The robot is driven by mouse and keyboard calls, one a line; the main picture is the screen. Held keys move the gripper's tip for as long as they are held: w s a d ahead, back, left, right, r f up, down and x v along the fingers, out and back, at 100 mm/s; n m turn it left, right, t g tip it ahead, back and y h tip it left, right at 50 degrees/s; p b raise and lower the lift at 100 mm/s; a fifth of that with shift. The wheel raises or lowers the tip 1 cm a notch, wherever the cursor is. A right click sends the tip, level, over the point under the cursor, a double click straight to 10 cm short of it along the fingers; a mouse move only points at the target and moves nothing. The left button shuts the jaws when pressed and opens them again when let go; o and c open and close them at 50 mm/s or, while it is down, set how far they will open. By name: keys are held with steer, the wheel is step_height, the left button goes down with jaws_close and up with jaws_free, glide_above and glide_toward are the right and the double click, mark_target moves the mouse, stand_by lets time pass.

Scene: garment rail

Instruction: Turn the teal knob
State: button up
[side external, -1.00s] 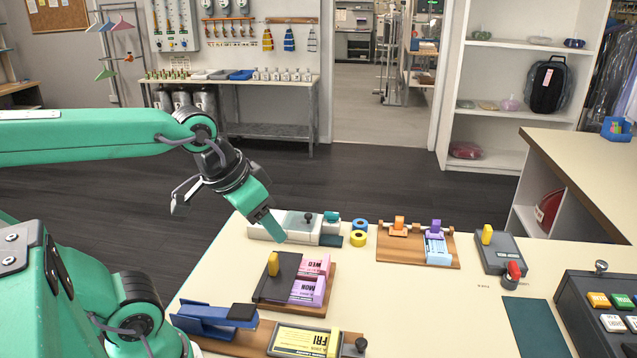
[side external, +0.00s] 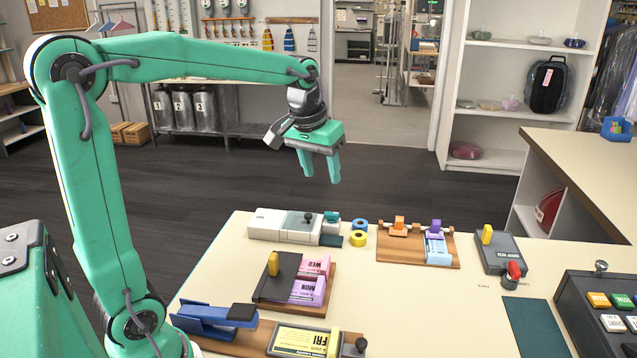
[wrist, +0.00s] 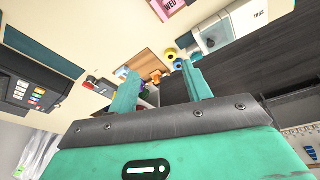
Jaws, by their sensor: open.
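A small teal piece (side external: 331,223), the only teal knob-like thing I see on the bench, sits at the right end of a pale box device (side external: 270,226) along the bench's far edge. It is too small to tell how it is turned. My gripper (side external: 320,176) hangs high above that end of the device, fingers pointing down, apart and empty. It touches nothing. In the wrist view, my gripper's two fingers (wrist: 164,73) are spread, and the pale device (wrist: 222,28) shows beyond them at the upper right.
Beside the teal piece lie a blue ring (side external: 360,225) and a yellow ring (side external: 358,239). A wooden board (side external: 392,252) with orange and purple pieces stands to their right. A tag board (side external: 327,296) lies nearer. A red knob (side external: 514,269) is farther right. The air around my gripper is clear.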

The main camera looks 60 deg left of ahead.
steer(key=w+a+f+n+g, duration=0.2)
steer(key=w+a+f, duration=0.45)
steer(key=w, duration=0.25)
steer(key=n+g, duration=0.1)
steer(key=n, duration=0.2)
glide_above(332, 213)
steer(key=shift+h, duration=0.3)
step_height(332, 213, down, 8)
steer(key=shift+s+f, duration=0.1)
steer(key=shift+f, duration=0.05)
steer(key=shift+a+f, duration=0.1)
steer(key=shift+f, duration=0.15)
steer(key=shift+f, duration=0.15)
steer(key=shift+f, duration=3.75)
steer(key=c, duration=0.7)
